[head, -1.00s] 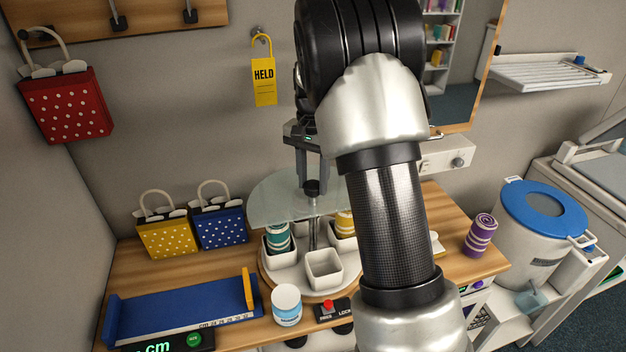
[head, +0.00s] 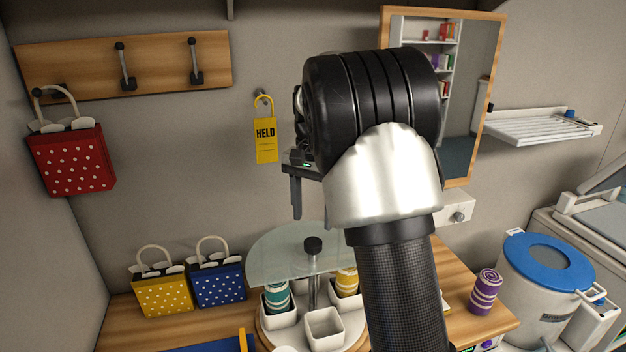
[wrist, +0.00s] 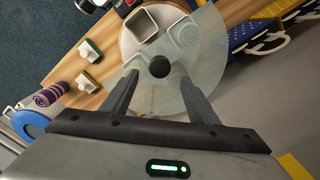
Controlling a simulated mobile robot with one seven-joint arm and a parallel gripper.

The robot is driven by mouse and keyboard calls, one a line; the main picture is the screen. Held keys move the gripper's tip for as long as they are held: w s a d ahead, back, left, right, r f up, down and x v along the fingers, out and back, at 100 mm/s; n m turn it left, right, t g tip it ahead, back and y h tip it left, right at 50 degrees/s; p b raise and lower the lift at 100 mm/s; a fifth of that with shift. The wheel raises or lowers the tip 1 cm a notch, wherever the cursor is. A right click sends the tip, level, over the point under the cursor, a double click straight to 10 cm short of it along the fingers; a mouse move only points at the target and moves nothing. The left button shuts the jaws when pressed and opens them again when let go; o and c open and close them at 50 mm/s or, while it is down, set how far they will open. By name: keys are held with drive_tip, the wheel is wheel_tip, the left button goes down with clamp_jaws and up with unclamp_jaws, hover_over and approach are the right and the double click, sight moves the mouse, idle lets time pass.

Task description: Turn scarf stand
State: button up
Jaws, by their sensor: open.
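The scarf stand is a round white turntable (head: 352,333) with square white cups and a central post topped by a black knob (head: 313,245). A clear part-round cover (head: 275,255) sits over its back and left. A teal scarf roll (head: 276,297) and a yellow scarf roll (head: 346,281) stand in cups; the front cup (head: 324,330) looks empty. My gripper (head: 297,210) is open and empty, raised above the stand. In the wrist view the black knob (wrist: 160,66) appears between the spread fingers of my gripper (wrist: 160,95), apart from them.
A purple scarf roll (head: 486,291) stands right on the wooden counter (head: 462,270). Yellow (head: 162,294) and blue (head: 217,284) dotted bags stand left. A red bag (head: 72,160) hangs from the rack, and a yellow HELD tag (head: 265,140) on the wall. A blue-lidded bin (head: 549,262) is right.

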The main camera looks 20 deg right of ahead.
wheel_tip(320, 180, up, 10)
idle(0.3)
drive_tip(key=shift+r, duration=0.1)
